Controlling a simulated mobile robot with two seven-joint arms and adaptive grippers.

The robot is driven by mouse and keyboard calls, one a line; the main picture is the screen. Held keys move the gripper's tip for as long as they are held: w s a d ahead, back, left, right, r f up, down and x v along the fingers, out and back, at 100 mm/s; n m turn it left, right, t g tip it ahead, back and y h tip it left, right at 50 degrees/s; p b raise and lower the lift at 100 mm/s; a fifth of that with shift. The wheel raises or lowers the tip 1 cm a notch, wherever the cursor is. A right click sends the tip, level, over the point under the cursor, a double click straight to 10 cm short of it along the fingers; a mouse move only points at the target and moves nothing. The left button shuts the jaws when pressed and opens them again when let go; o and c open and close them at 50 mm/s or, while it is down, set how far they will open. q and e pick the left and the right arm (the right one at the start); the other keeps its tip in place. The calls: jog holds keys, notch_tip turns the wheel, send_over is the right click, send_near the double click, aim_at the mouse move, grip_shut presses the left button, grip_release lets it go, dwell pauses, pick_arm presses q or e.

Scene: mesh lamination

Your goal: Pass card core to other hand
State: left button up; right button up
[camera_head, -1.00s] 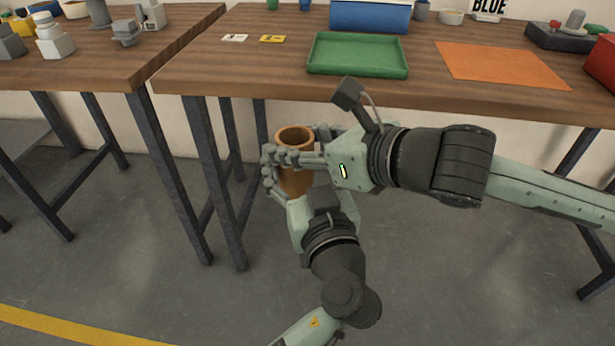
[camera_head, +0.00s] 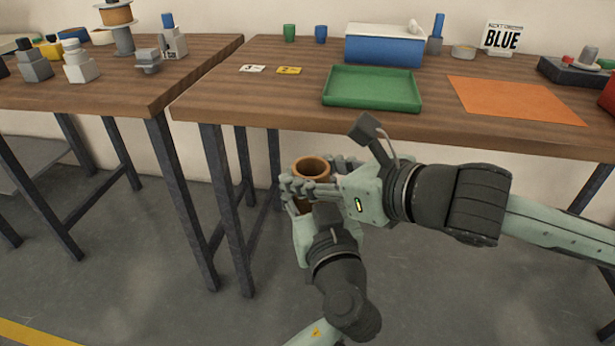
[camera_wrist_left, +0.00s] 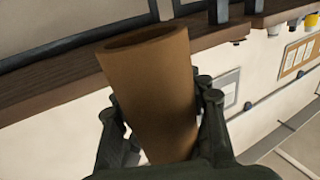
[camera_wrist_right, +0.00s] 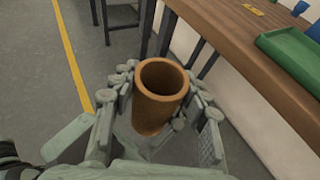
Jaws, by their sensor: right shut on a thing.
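The card core is a brown, open-ended tube (camera_head: 311,170), held roughly upright below the table's front edge. My right gripper (camera_head: 312,188) reaches in from the right with its fingers shut on it. In the right wrist view the core (camera_wrist_right: 160,100) stands between the fingers, its open top toward the camera. My left gripper (camera_wrist_left: 160,115) comes from below, a finger on each side of the core (camera_wrist_left: 155,85). Its fingers are close to the wall, but I cannot tell whether both touch it. The core's lower end is hidden by the hands in the head view.
The wooden table (camera_head: 240,105) stands just beyond the hands. On it are a green tray (camera_head: 372,104), an orange mat (camera_head: 515,98), a blue box (camera_head: 384,50) and two small cards, white (camera_head: 252,69) and yellow (camera_head: 289,70). A second table (camera_head: 110,98) is at the left.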

jog(key=shift+s+a, duration=0.35)
jog(key=shift+y, duration=0.3)
jog(key=o, duration=1.2)
jog(key=shift+w, duration=0.1)
jog(key=shift+d+r, duration=0.1)
